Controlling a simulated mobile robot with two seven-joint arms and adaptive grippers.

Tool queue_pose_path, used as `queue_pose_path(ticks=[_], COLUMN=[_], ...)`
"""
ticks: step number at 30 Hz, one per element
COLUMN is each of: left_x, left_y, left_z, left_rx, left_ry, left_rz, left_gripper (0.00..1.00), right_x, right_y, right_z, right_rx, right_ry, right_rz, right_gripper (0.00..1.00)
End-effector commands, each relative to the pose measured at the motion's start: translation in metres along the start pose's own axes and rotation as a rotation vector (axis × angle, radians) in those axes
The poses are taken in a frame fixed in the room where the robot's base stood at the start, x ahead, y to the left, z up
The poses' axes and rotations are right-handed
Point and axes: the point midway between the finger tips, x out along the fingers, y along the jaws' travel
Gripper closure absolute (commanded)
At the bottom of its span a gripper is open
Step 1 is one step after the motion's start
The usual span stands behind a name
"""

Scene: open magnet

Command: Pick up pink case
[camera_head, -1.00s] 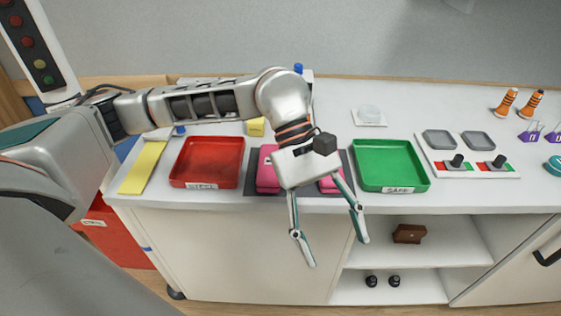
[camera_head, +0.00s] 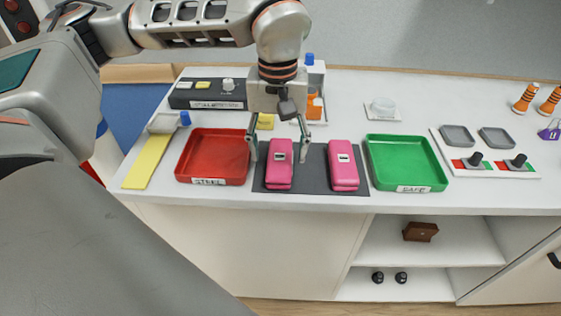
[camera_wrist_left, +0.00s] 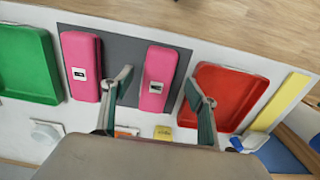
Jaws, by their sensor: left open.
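Two pink cases stand apart on a dark grey mat (camera_head: 312,170). The left pink case (camera_head: 279,165) and the right pink case (camera_head: 343,165) each carry a small label with a dark mark. My left gripper (camera_head: 279,155) is open and empty, pointing down, with its fingers to either side of the far end of the left case. In the left wrist view, that case (camera_wrist_left: 159,75) shows between the open fingers (camera_wrist_left: 163,87), and the other pink case (camera_wrist_left: 82,60) is left of them. I cannot tell the exact height above the case. My right gripper is not in view.
A red tray (camera_head: 212,157) labelled STEEL is left of the mat, and a green tray (camera_head: 405,165) labelled SAFE is right of it. A yellow strip (camera_head: 147,162) lies at far left. A yellow block (camera_head: 265,121) is behind the gripper.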

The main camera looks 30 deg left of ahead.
Motion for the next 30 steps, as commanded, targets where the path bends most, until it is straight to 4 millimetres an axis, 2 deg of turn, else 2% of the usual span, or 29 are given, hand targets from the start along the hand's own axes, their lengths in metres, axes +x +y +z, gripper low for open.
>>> queue_pose_path(ticks=[3, 7, 17, 22, 30], left_x=[0.020, 0.036, 0.043, 0.042, 0.042], left_y=[0.000, 0.001, 0.001, 0.001, 0.001], left_z=[0.004, 0.004, 0.003, 0.003, 0.003], left_rx=[0.001, 0.000, 0.000, 0.000, 0.000], left_ry=[-0.005, -0.003, -0.001, -0.001, -0.001], left_rz=[-0.003, -0.002, 0.001, 0.000, 0.001], left_gripper=[0.42, 0.42, 0.42, 0.83, 0.85], right_x=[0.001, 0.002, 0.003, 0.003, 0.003], right_y=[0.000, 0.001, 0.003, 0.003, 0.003], right_z=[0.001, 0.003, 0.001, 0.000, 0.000], right_rx=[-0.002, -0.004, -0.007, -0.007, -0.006], right_ry=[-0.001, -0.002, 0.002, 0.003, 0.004], right_rz=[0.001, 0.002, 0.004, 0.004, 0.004], right_gripper=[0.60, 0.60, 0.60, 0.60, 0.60])
